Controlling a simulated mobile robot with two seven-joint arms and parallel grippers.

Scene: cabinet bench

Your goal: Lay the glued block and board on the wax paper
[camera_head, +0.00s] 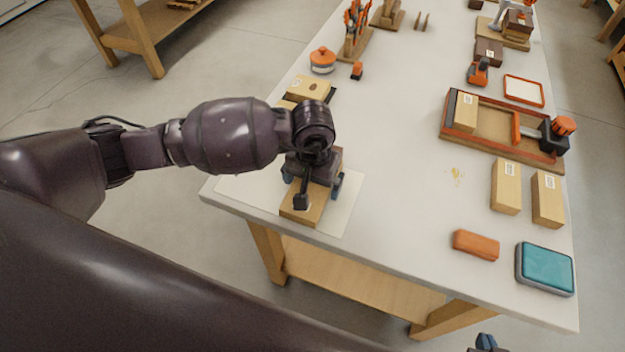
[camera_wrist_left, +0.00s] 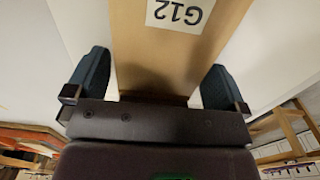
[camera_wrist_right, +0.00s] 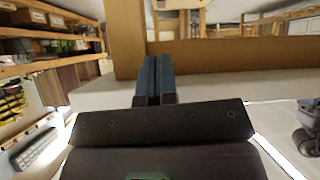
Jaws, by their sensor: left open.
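The wooden piece (camera_head: 303,212) lies on the pale wax paper (camera_head: 345,212) at the table's near left corner. In the left wrist view it is a tan block (camera_wrist_left: 165,55) with a white G12 label. Whether block and board are both there I cannot tell, as my left gripper covers its far part. My left gripper (camera_head: 313,185) is open above it, its blue fingers on either side with gaps between fingers and wood. My right gripper (camera_wrist_right: 160,80) is shut and empty, low by the near table edge; its tip shows at the bottom of the head view (camera_head: 486,343).
An orange block (camera_head: 475,245) and a teal-topped box (camera_head: 545,269) lie near the front right. Two labelled wooden blocks (camera_head: 506,186) and a wooden tray (camera_head: 490,143) stand behind them. Another block (camera_head: 310,88) sits beyond my left gripper. The table's middle is clear.

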